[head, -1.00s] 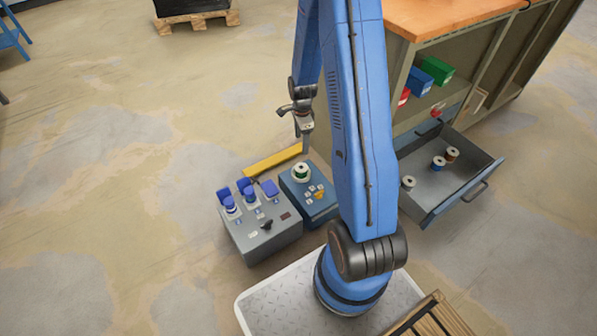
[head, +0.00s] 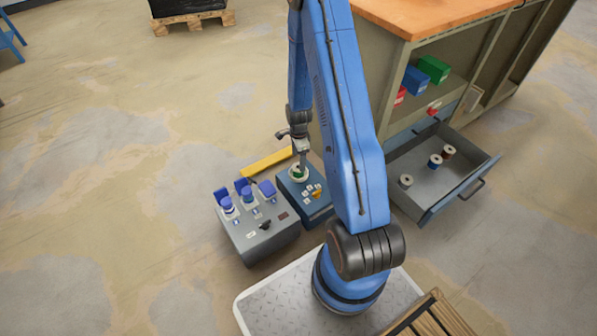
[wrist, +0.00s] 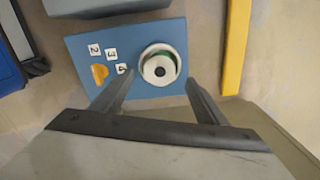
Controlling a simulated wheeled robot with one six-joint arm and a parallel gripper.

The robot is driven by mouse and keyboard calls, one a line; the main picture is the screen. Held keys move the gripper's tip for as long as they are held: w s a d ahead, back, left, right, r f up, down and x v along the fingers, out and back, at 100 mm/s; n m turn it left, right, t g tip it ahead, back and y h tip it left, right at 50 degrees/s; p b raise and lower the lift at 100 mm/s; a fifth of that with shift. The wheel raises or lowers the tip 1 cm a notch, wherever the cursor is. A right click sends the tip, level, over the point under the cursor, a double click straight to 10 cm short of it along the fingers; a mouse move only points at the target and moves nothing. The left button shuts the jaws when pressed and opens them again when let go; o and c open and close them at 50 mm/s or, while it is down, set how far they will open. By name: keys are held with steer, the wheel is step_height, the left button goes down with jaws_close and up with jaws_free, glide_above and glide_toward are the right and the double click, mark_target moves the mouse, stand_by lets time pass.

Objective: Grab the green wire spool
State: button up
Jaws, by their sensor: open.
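The green wire spool (head: 298,174) stands upright on top of the blue box (head: 312,207), near its far left corner. In the wrist view the spool (wrist: 162,67) shows its white round flange with a dark centre hole and a little green wire below it. My gripper (wrist: 158,90) is open, with one finger to each side of the spool in the picture; I cannot tell how far above it the tips are. In the head view my gripper (head: 301,162) is right at the spool and partly covers it. The blue box (wrist: 85,45) also carries white number labels and an orange part.
A grey socket box (head: 262,236) with blue plugs stands left of the blue box. A yellow bar (head: 262,163) lies behind them on the floor. At right, an open drawer (head: 440,180) holds several other spools below a cabinet shelf.

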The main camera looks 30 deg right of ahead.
steer(key=shift+f, duration=2.55)
steer(key=c, duration=1.3)
